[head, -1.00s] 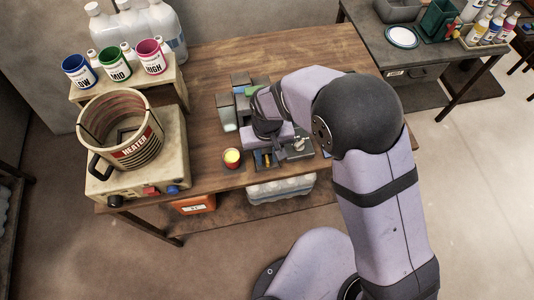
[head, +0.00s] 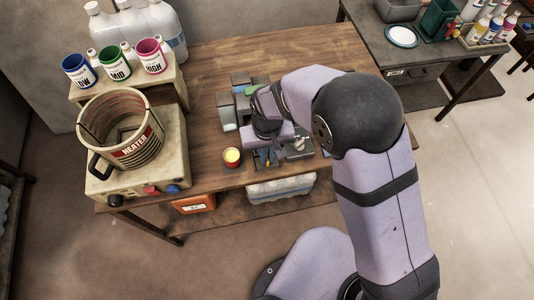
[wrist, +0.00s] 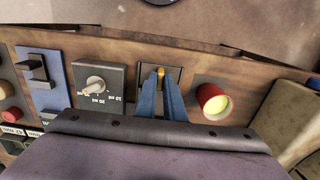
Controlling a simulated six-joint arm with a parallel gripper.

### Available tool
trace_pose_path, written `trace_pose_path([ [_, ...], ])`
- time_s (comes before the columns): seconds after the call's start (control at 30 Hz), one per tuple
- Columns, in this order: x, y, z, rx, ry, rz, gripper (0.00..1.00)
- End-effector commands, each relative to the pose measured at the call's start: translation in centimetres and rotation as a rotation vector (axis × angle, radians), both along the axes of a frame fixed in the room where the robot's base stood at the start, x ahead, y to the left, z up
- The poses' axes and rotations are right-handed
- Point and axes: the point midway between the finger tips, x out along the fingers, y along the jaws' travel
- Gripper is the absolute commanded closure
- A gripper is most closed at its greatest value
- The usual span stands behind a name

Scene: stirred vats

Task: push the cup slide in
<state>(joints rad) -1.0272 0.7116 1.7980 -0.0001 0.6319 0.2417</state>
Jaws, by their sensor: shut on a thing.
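A dark flat unit with a slot (wrist: 174,72) shows in the wrist view, with a small brass-coloured knob (wrist: 160,72) in it; this looks like the cup slide. My gripper (wrist: 161,84) has its two blue fingers closed together around the knob. The fingers also show in the head view (head: 265,158), low over the front of the bench. How far the slide is in is hard to tell.
In the wrist view, a grey dial box (wrist: 99,84) is left of the slide, and a blue plate with a black lever (wrist: 38,78) lies beyond it. A heater vat (head: 120,130) stands on the bench's left. Clear wood lies behind my arm.

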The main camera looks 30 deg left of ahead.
Motion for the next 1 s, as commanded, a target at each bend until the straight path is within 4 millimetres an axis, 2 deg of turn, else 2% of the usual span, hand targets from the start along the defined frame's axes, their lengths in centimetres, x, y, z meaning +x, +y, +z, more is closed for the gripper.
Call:
trace_pose_path([
  [0.8, 0.0, 0.0, 0.1, 0.000, 0.000, 0.000, 1.00],
  [1.0, 1.0, 1.1, 0.0, 0.001, 0.000, -0.001, 1.00],
])
